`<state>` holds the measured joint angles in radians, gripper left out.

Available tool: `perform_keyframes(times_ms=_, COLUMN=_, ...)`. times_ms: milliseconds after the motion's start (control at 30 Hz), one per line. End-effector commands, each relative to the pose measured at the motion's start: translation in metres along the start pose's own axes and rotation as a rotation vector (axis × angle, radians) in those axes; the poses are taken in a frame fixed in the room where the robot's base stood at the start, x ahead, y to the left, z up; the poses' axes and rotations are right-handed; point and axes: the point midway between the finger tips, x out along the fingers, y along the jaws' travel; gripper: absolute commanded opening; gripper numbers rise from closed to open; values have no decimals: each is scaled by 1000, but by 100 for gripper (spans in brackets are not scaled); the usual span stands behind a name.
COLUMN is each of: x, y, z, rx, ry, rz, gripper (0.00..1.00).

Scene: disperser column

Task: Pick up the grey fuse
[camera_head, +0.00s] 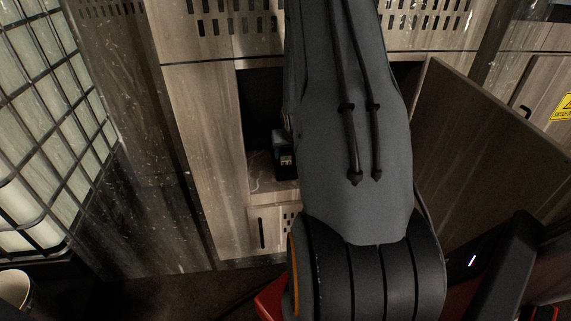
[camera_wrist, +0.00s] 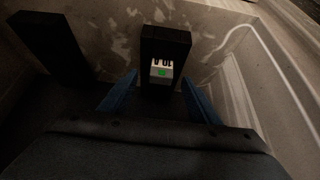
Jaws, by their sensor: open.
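In the wrist view a small light grey piece with a green spot, apparently the grey fuse (camera_wrist: 155,72), sits at the front of an upright black block (camera_wrist: 165,40). I cannot tell whether the block is part of the fuse or its holder. My gripper (camera_wrist: 160,80) is open, with its two blue fingers on the left and right below the block. The grey piece lies between the fingertips in the picture, and no contact is visible. In the head view my arm hides the gripper. A dark block with a small light part (camera_head: 286,160) shows beside the arm inside the cabinet opening.
A second black block (camera_wrist: 52,45) stands to the left in the wrist view. Pale worn compartment walls (camera_wrist: 225,30) enclose the space. In the head view, an open cabinet door (camera_head: 455,150) stands to the right of my arm, and a barred light panel (camera_head: 40,130) is at left.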

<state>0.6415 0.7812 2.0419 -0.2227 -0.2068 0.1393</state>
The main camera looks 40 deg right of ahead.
Motion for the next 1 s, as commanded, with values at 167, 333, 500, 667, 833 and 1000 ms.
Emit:
perform_keyframes(times_ms=167, x=18, y=-2, z=-1, rx=0, ry=-2, rz=0, gripper=56)
perform_keyframes(times_ms=333, x=42, y=-3, z=-4, rx=0, ry=-2, rz=0, gripper=56)
perform_keyframes(times_ms=500, x=53, y=-3, z=-4, rx=-1, ry=-1, rz=0, gripper=56)
perform_keyframes(times_ms=667, x=54, y=-3, z=-4, rx=-1, ry=-1, rz=0, gripper=56)
perform_keyframes(times_ms=833, x=54, y=-3, z=-4, rx=-1, ry=-1, rz=0, gripper=41)
perform_keyframes(times_ms=1000, x=54, y=-3, z=-4, rx=-1, ry=-1, rz=0, gripper=12)
